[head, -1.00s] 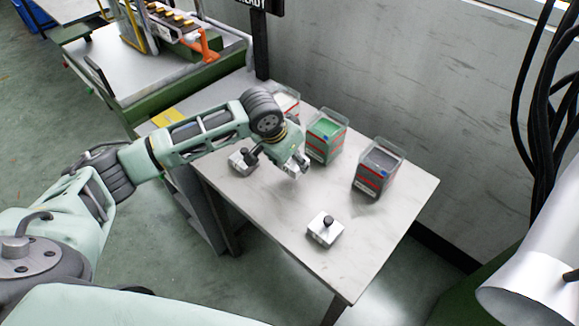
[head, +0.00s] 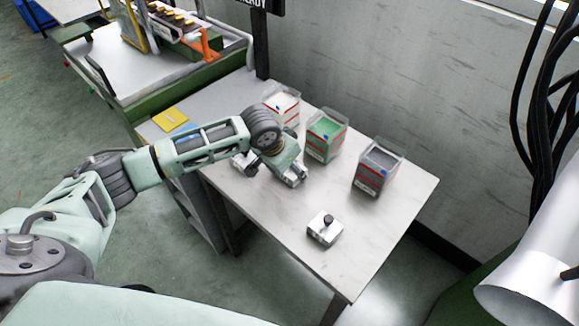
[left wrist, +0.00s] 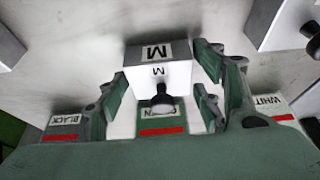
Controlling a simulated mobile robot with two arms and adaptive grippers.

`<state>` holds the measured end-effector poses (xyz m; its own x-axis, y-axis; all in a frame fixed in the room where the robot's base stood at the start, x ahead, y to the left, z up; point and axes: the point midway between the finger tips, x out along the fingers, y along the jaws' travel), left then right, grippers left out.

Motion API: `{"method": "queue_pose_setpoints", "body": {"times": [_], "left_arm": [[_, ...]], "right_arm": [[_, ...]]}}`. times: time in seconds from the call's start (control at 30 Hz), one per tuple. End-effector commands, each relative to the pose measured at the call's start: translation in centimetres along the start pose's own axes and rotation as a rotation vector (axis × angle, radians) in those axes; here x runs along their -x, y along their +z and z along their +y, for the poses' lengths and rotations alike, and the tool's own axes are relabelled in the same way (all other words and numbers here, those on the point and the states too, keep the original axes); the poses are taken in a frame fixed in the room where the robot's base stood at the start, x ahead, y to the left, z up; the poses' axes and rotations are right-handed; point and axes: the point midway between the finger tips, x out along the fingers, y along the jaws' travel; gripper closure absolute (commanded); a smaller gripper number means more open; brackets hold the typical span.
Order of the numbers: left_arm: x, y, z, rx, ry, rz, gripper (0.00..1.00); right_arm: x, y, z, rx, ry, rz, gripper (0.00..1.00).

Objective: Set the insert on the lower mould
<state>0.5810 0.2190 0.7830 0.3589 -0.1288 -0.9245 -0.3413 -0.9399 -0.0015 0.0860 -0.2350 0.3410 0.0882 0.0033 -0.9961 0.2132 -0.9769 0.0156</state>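A pale block insert marked M (left wrist: 155,52), with a black knob, shows in the middle of the left wrist view. My left gripper (left wrist: 160,106) has its fingers on either side of it, apart, and they look open. In the head view my left gripper (head: 296,180) is low over the table, and its hand mostly hides that block. I cannot make out the lower mould for certain. My right gripper is not in view.
White (head: 280,105), green (head: 325,138) and black (head: 376,170) bins stand along the back of the pale table (head: 385,235). Another pale block (left wrist: 8,45) shows at the wrist view's upper left. Yellow and orange equipment (head: 205,45) stands on the far bench.

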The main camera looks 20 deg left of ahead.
Motion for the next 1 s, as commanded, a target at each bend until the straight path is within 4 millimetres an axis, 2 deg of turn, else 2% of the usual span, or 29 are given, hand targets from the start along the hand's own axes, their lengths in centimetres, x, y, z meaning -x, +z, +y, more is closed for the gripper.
{"method": "queue_pose_setpoints", "body": {"times": [0.1,0.47,0.57,1.0], "left_arm": [[0.0,0.0,0.0,0.0,0.0,0.0,0.27],[0.5,-0.2,-0.1,0.0,-0.002,0.002,0.27],[1.7,-0.2,-0.1,0.0,-0.001,0.003,0.27],[10.4,-0.2,-0.1,0.001,-0.002,0.004,0.27]], "right_arm": [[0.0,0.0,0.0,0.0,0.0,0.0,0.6],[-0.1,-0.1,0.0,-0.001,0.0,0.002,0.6],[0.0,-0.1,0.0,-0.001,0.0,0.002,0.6],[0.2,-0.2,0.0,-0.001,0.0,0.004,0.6]]}}
